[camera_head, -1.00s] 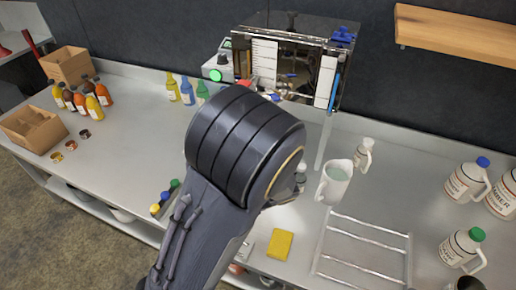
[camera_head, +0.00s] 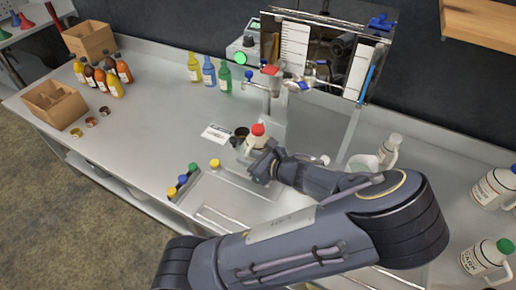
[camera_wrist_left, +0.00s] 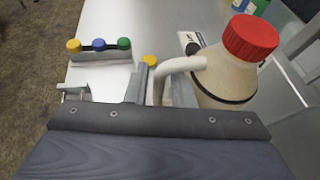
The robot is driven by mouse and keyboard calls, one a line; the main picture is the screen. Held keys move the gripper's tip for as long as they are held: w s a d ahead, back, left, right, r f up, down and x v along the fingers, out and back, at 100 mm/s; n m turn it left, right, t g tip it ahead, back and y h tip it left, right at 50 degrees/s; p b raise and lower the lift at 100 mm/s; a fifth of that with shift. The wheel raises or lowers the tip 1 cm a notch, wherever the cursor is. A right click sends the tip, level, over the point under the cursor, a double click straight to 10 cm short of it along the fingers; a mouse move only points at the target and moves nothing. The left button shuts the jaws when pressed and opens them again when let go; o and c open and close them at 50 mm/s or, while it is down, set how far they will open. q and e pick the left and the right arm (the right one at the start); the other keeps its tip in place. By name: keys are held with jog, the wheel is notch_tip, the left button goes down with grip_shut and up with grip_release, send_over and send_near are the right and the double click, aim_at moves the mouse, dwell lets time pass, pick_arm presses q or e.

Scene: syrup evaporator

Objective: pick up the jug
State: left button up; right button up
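The jug (camera_head: 254,143) with a red cap stands upright on the counter below the faucet. In the left wrist view the cream jug (camera_wrist_left: 222,80) is large at the right, with its pale handle (camera_wrist_left: 164,82) towards me. My left gripper (camera_head: 256,163) is at the jug's near side. In the left wrist view its fingers (camera_wrist_left: 161,90) lie close on either side of the handle. Whether they press on it I cannot tell. The jug's lower part is hidden behind my gripper. My right gripper is not in view.
A white pitcher (camera_head: 363,163) stands behind my forearm. Jugs with white, blue and green caps stand at the right, including the green-capped jug (camera_head: 487,258). A small rack with coloured caps (camera_head: 181,181) lies left of my gripper. The counter's left middle is clear.

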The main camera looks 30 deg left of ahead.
pick_arm(q)
jog(key=shift+a+f, duration=0.1)
jog(key=shift+a, duration=0.15)
grip_shut()
dwell(0.3)
